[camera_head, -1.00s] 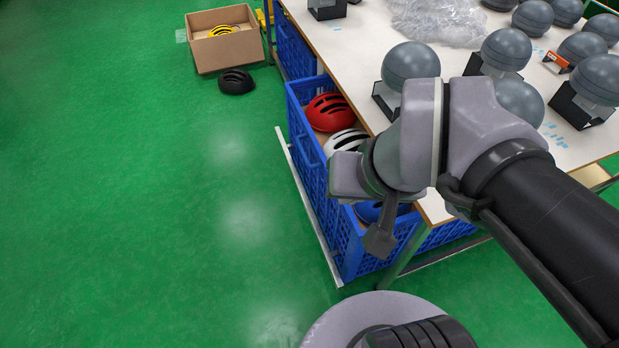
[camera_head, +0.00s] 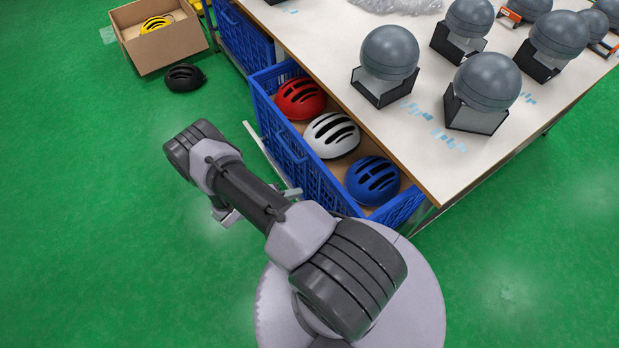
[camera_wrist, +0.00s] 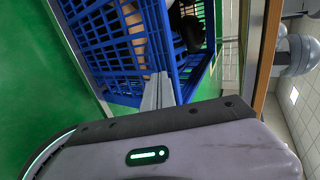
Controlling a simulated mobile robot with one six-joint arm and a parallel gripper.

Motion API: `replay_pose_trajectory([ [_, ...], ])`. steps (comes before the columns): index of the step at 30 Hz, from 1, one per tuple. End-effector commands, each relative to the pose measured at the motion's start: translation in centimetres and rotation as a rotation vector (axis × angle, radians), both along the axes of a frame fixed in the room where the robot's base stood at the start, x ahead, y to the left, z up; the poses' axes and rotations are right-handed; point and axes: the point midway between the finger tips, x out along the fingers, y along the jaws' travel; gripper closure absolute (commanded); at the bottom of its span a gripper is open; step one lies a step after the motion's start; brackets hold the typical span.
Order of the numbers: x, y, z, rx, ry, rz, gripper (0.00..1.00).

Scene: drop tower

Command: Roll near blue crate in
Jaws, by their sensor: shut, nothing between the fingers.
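The near blue crate (camera_head: 276,135) sticks out from under the table's left edge. It holds a red helmet (camera_head: 300,99), a white helmet (camera_head: 332,135) and a blue helmet (camera_head: 372,181). My gripper (camera_head: 291,194) is mostly hidden under my forearm in the head view; its pale tips seem to show just left of the crate's side wall. In the wrist view the shut, empty fingers (camera_wrist: 158,91) point at the blue lattice crate (camera_wrist: 112,55), very close to its wall. I cannot tell whether they touch it.
The white table (camera_head: 330,50) carries several grey domed objects and plastic wrap. Another blue crate (camera_head: 243,38) sits under it farther back. A cardboard box (camera_head: 160,45) with a yellow helmet and a black helmet (camera_head: 184,77) are on the green floor. The floor at left is clear.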

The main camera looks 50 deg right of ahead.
Motion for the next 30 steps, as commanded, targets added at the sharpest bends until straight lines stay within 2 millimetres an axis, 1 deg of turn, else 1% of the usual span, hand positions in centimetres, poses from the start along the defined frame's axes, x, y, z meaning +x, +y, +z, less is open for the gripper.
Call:
replay_pose_trajectory([
  [3,-0.8,-1.9,-1.5,0.000,0.001,-0.005,1.00],
  [12,-2.5,-7.3,-4.8,0.001,-0.002,-0.008,1.00],
  [15,-3.0,-9.0,-4.7,0.000,-0.002,-0.008,1.00],
  [18,-3.3,-10.2,-4.6,0.000,-0.004,-0.007,1.00],
  [23,-3.6,-11.1,-4.5,0.000,-0.003,-0.005,1.00],
  [30,-3.6,-11.1,-4.4,0.000,-0.003,-0.005,1.00],
])
